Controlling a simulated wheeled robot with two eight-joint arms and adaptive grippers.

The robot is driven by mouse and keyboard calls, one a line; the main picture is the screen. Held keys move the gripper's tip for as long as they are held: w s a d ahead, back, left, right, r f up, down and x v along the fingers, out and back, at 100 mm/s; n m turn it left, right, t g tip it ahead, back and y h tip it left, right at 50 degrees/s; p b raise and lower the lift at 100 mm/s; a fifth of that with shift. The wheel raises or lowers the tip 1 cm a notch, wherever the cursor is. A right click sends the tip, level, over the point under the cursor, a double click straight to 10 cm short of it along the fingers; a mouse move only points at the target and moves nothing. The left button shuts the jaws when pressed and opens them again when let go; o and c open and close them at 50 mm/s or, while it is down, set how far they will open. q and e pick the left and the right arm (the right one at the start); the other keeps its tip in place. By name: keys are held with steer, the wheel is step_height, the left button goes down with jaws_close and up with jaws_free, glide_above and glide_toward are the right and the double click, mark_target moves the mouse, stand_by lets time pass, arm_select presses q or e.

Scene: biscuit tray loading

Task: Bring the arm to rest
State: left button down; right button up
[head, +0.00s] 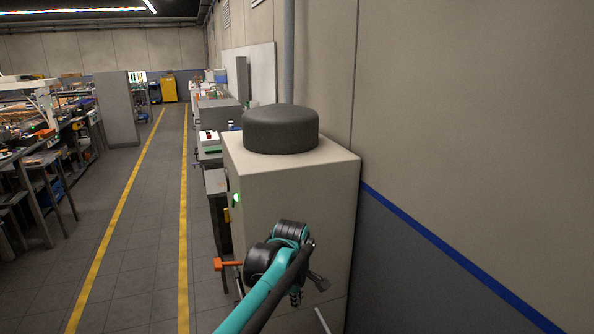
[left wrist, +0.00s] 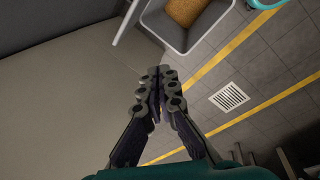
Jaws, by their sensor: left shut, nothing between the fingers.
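My left arm, teal and black, comes up from the bottom of the head view, in front of a cream cabinet (head: 285,205). The left gripper shows clearly in the left wrist view (left wrist: 158,88), where its dark fingers are together and empty. In the head view the arm's links partly hide the gripper. The fingers are apart from the things around them in the wrist view. My right gripper is in neither view.
A dark round cap (head: 281,130) sits on the cabinet, and an orange handle (head: 228,264) juts out at its left. A grey bin (left wrist: 152,20) with something brown inside stands below the gripper. The wall is at right; an aisle (head: 150,210) lies open at left.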

arm_select(q)
steer(key=s+a+r+m+t, duration=0.25)
steer(key=s+a+m, duration=0.65)
steer(key=s+a, duration=0.7)
steer(key=s+a+f+m+t, duration=0.1)
steer(key=s+f+m, duration=0.3)
steer(key=s, duration=0.5)
steer(key=shift+a+f+m+t+y, duration=0.3)
steer(key=shift+a+f+m+t, duration=0.1)
steer(key=shift+f+t, duration=0.3)
